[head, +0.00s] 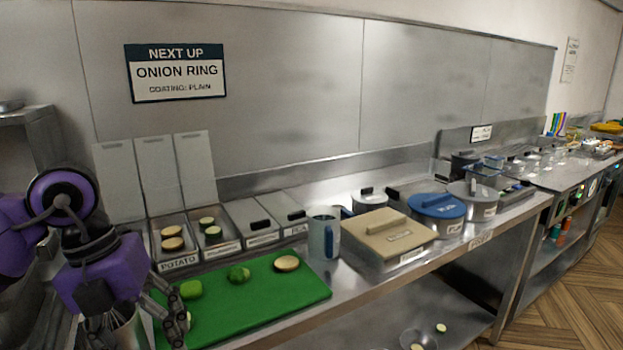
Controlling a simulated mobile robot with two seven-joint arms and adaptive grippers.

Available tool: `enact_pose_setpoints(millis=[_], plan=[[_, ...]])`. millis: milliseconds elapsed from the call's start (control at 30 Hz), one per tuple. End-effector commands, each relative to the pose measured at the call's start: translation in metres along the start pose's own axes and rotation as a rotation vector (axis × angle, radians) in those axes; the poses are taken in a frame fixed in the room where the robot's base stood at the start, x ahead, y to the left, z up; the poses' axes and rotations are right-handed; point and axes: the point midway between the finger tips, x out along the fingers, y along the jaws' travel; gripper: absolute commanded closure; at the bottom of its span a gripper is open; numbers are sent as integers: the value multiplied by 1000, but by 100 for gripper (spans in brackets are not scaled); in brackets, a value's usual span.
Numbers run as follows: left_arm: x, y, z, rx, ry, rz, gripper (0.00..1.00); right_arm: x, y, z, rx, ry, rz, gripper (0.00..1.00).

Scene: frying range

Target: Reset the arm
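My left arm, purple and black, comes in from the left, and its gripper (138,326) points down at the left end of the green cutting board (262,306). Its fingers are spread apart, one by the board's left edge and one further left. A shiny metal container (127,334) shows between the fingers; I see no clear grip on it. Part of the board's left end is hidden by the gripper. My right gripper is not in view.
Green pieces (239,274) and a pale slice (287,263) lie on the board. Behind are open bins with slices, such as the potato bin (179,262). A grey mug (324,234), a beige lidded box (389,234) and a blue-lidded pot (437,207) stand right.

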Motion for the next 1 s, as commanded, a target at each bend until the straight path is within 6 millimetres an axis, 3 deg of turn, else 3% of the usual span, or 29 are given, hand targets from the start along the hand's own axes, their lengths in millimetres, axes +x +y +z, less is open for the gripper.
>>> enact_pose_setpoints(millis=[133, 200, 300, 400, 500, 567, 633, 767, 867, 1000], plan=[[46, -51, -48, 63, 227, -283, 35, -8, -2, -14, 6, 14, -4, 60], [60, -81, -76, 62, 340, -476, 35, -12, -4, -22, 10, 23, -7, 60], [64, -123, -107, -8, 467, -793, 35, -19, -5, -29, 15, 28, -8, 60], [55, -150, -114, -174, 527, -1111, 35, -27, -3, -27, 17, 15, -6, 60], [50, -155, -100, -424, 512, -1384, 35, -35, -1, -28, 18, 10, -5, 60], [54, -146, -85, -610, 472, -1515, 35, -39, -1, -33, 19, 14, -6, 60], [68, -124, -67, -855, 397, -1626, 35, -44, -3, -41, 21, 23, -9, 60], [125, -57, -54, -1361, 214, -1687, 35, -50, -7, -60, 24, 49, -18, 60], [178, -4, -71, -1705, 89, -1616, 35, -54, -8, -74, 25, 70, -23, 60], [247, 53, -125, -2094, -29, -1424, 35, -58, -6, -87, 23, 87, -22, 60]])
